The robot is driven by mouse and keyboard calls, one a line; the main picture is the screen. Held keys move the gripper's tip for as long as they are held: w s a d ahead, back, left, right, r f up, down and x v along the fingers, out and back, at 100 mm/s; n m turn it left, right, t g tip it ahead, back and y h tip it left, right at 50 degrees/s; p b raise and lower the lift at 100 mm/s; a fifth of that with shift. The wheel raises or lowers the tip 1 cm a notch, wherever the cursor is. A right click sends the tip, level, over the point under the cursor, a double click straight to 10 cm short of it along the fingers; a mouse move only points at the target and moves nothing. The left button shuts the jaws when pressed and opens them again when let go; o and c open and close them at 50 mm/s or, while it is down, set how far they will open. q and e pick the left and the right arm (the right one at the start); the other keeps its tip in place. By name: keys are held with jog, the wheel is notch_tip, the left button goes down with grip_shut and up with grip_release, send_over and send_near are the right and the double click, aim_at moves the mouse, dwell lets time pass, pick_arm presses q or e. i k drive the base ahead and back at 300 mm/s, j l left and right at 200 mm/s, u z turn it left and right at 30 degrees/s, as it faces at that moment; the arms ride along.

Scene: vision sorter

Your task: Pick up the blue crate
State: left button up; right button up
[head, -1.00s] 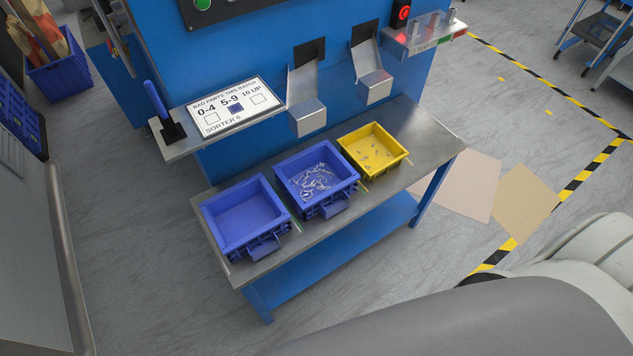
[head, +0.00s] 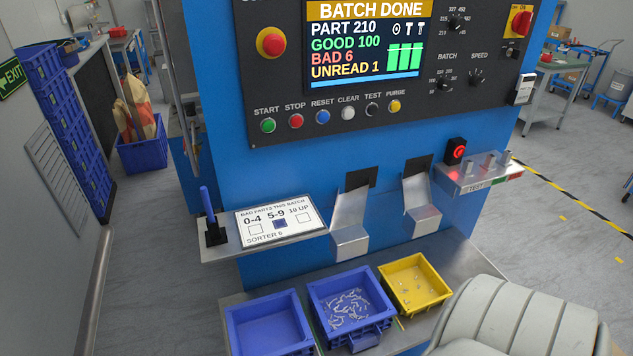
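Two blue crates stand side by side on the steel shelf (head: 460,262) of the blue sorter. The left blue crate (head: 268,327) looks empty, and its front is cut off by the bottom edge of the head view. The middle blue crate (head: 352,308) holds many small metal parts. A smaller yellow crate (head: 416,284) to its right holds a few small parts. A pale grey rounded part of my own arm covers the lower right. Neither of my grippers shows in the head view.
Two metal chutes, left (head: 350,225) and right (head: 422,208), hang above the crates. A ledge holds a batch card (head: 280,226) and a blue-handled pen or stick (head: 208,205). The screen (head: 367,45) reads BATCH DONE. Stacked blue crates (head: 60,110) stand at the far left.

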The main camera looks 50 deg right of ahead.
aim_at(351, 307)
jog(key=k+l+u, duration=0.25)
jog(key=l, duration=0.3)
jog(key=k+l+u, duration=0.25)
jog(key=l, duration=0.3)
jog(key=k+l+u, duration=0.25)
jog(key=l, duration=0.25)
jog(key=k+l+u, duration=0.25)
jog(key=k+l, duration=0.1)
jog(key=l, duration=0.05)
